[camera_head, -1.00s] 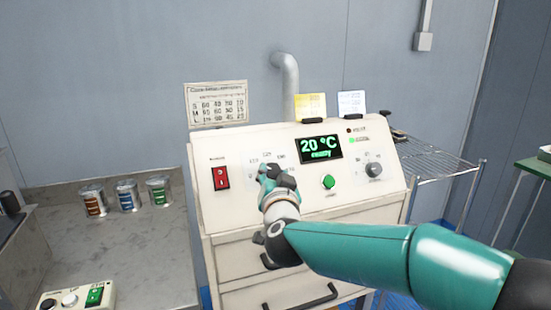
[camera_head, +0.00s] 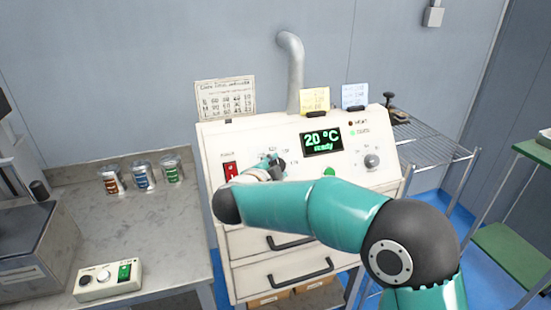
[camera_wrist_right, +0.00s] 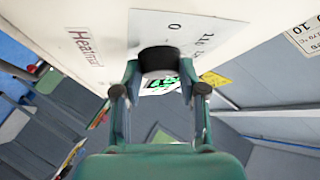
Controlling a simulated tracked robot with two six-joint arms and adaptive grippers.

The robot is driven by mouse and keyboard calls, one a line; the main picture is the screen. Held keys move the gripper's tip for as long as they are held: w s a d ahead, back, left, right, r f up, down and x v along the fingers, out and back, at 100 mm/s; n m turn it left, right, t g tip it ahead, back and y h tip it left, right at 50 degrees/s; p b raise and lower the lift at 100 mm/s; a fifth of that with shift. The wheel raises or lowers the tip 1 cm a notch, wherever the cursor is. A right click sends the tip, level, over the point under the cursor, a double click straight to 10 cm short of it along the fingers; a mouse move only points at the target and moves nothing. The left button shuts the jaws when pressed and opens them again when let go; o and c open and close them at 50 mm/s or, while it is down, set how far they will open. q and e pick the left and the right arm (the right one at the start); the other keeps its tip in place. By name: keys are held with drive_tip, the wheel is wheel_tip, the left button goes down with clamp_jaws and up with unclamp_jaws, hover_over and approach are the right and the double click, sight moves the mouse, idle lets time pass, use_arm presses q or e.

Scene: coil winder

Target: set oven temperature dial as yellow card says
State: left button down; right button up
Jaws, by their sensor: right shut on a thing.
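The cream oven panel (camera_head: 215,150) has a green display (camera_head: 322,142) reading 20 °C and "ready". The temperature dial is mostly hidden in the head view. In the right wrist view it is a dark round knob (camera_wrist_right: 158,59) between my fingers. My right gripper (camera_head: 273,163) is shut on it, with a finger on each side (camera_wrist_right: 160,74). The dial's setting cannot be read. The yellow card (camera_head: 314,100) stands on the oven's top edge; its writing is too small to read. My left gripper is not in view.
A second knob (camera_head: 371,161) is right on the panel, and a red switch (camera_head: 230,170) is left. A pale blue card (camera_head: 355,96) stands beside the yellow one. Several cups (camera_head: 142,177) and a control box (camera_head: 107,281) sit on the left bench. A wire rack (camera_head: 430,140) is at right.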

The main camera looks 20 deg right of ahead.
drive_tip(key=shift+d+m+g+p, duration=0.1)
drive_tip(key=shift+m+g+p, duration=0.3)
drive_tip(key=shift+m, duration=0.1)
drive_tip(key=o, duration=1.2)
drive_tip(key=shift+c, duration=0.2)
drive_tip(key=v, duration=1.2)
drive_tip(key=shift+f, duration=0.2)
drive_tip(key=shift+f, duration=0.1)
